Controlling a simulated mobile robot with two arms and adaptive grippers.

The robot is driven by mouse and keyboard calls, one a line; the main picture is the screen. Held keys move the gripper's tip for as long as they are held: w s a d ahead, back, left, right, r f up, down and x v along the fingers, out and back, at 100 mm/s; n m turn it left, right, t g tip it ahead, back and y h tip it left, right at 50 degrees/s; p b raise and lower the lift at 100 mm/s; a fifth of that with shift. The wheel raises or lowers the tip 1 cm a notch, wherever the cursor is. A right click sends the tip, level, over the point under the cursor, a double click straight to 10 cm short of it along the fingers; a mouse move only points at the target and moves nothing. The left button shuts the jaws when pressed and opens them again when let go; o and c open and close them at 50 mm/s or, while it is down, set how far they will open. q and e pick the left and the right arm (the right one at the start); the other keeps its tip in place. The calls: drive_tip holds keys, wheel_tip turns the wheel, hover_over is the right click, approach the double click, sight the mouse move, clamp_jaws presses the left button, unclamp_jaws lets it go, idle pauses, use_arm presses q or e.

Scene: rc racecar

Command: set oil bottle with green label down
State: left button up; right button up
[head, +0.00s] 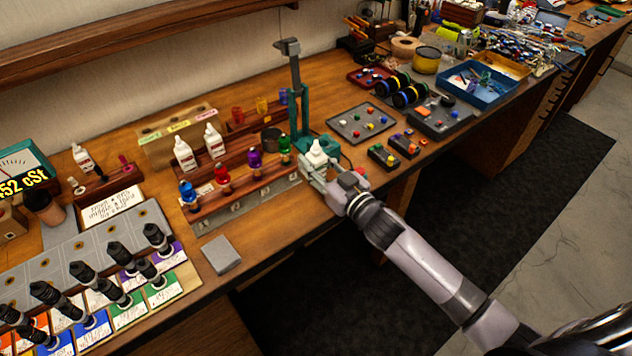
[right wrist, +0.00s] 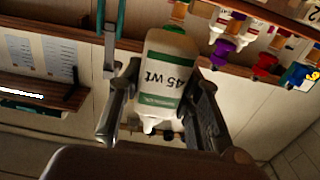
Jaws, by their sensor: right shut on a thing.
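The white oil bottle with a green label (right wrist: 163,75) reads "45 wt" in the right wrist view. It also shows in the head view as a small white bottle (head: 316,152) at the front of the bench, just right of the teal stand. My right gripper (right wrist: 165,92) is shut around it, one finger on each side; in the head view the right gripper (head: 318,172) partly hides its lower part. I cannot tell whether its base touches anything. My left gripper is not in view.
A teal stand (head: 298,110) rises close beside the bottle. Two white bottles (head: 184,153) (head: 213,140) stand in the wooden rack (head: 240,197) behind several coloured-top shocks. A grey parts tray (head: 358,136) lies to the right. Some bare wood shows near the grey block (head: 221,254).

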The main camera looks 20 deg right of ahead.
sight(316, 141)
wheel_tip(316, 141, up, 10)
drive_tip(key=shift+f, duration=0.1)
drive_tip(key=s+d+f+m+h+b, duration=0.1)
drive_tip(key=s+f+m+h+b, duration=0.1)
drive_tip(key=s, duration=0.9)
drive_tip(key=s+d+f+m+t+h+b, duration=0.1)
drive_tip(key=s+f+m+h, duration=0.1)
drive_tip(key=s+f+h, duration=0.2)
drive_tip(key=s+f, duration=0.3)
drive_tip(key=s, duration=0.4)
drive_tip(key=shift+s+f+b, duration=0.15)
drive_tip(key=shift+s+b, duration=0.1)
drive_tip(key=shift+b, duration=0.1)
drive_tip(key=w+a+r+n+g+y, duration=0.2)
drive_tip(key=w+a+n+g+y, duration=0.2)
drive_tip(key=a+y, duration=0.4)
drive_tip(key=w+a+r+n+g+y, duration=0.3)
drive_tip(key=w+a+n+g+y, duration=0.1)
drive_tip(key=a+n+y, duration=0.3)
drive_tip(key=shift+a+n+g+y, duration=0.4)
drive_tip(key=shift+a+n+g, duration=0.4)
drive_tip(key=shift+a+g, duration=0.1)
